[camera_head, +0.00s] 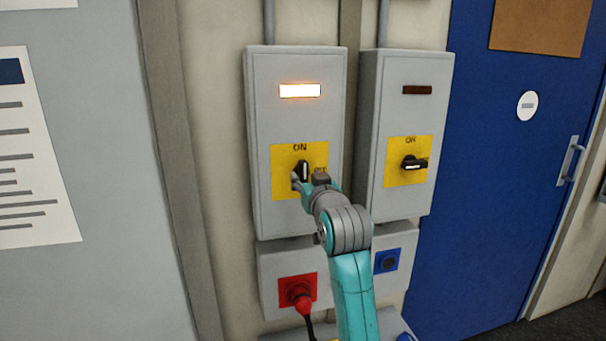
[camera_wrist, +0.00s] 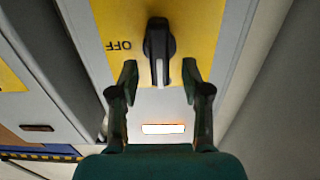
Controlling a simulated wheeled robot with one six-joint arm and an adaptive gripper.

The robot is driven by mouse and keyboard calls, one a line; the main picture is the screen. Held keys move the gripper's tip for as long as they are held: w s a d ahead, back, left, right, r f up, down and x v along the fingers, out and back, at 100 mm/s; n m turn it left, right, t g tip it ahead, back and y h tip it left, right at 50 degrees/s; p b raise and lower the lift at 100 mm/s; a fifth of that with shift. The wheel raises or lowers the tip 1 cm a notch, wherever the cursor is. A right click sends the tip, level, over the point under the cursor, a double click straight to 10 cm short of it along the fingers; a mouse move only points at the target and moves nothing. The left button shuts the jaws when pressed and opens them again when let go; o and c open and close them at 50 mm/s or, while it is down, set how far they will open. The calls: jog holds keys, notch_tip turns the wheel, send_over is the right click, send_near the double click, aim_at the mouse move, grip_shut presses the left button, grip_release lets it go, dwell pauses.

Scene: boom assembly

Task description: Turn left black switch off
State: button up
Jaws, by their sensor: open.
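The left black switch (camera_head: 303,170) sits on a yellow plate (camera_head: 284,157) on the left grey box, with its handle upright toward the ON label. A lit white lamp (camera_head: 300,90) is above it on the same box. My gripper (camera_head: 308,183) is at the switch, partly covering the plate's lower right. In the wrist view, the black switch (camera_wrist: 159,50) lies just ahead of and between the two fingertips of my open gripper (camera_wrist: 160,80). The fingers stand apart from it on both sides. The OFF label is visible beside the switch there.
The right grey box (camera_head: 405,110) has its own black switch (camera_head: 413,164), turned sideways, and a dark lamp (camera_head: 417,90). Below are a red plug (camera_head: 299,293) with a cable and a blue socket (camera_head: 390,261). A blue door (camera_head: 500,180) is at right.

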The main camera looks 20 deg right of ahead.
aim_at(305, 175)
jog(key=shift+w, duration=1.9)
jog(key=shift+c, duration=0.3)
jog(key=c, duration=0.7)
